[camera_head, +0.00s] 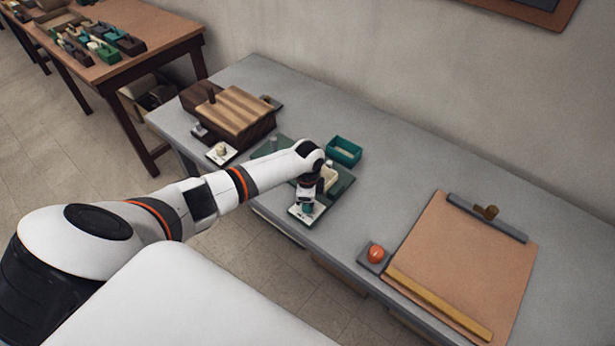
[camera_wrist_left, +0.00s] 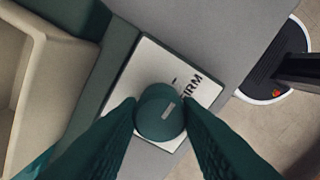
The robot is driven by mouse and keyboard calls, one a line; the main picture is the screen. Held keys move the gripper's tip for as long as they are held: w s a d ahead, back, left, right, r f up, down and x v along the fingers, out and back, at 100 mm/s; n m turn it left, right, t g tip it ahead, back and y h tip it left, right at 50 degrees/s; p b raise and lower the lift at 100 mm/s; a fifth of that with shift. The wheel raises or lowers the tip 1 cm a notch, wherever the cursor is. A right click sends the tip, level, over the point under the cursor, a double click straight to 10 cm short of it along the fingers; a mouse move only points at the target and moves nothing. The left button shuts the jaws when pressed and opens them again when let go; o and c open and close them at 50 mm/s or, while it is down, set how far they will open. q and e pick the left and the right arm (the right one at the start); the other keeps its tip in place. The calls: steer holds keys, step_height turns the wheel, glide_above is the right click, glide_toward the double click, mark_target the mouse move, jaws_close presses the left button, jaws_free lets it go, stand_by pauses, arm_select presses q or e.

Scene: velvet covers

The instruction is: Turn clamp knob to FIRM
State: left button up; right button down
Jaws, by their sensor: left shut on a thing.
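The clamp knob (camera_wrist_left: 158,118) is a round dark green knob on a white plate (camera_wrist_left: 148,68) with black lettering that reads FIRM, its first letter partly covered. In the head view, the left gripper (camera_head: 307,204) is over the white plate (camera_head: 296,212) at the table's front edge. My right gripper is not in view.
Behind the knob are a green base with a cream block (camera_head: 329,179) and a teal tray (camera_head: 344,151). A wooden box (camera_head: 236,116) stands to the left. An orange button (camera_head: 376,254) and a brown clipboard (camera_head: 460,262) lie to the right. Bare grey tabletop lies between.

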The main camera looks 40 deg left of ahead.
arm_select(q)
steer(key=shift+n, duration=0.3)
steer(key=o, duration=1)
steer(key=shift+r, duration=0.1)
step_height(320, 180, up, 12)
steer(key=shift+f+b, duration=0.1)
steer(key=shift+b, duration=0.65)
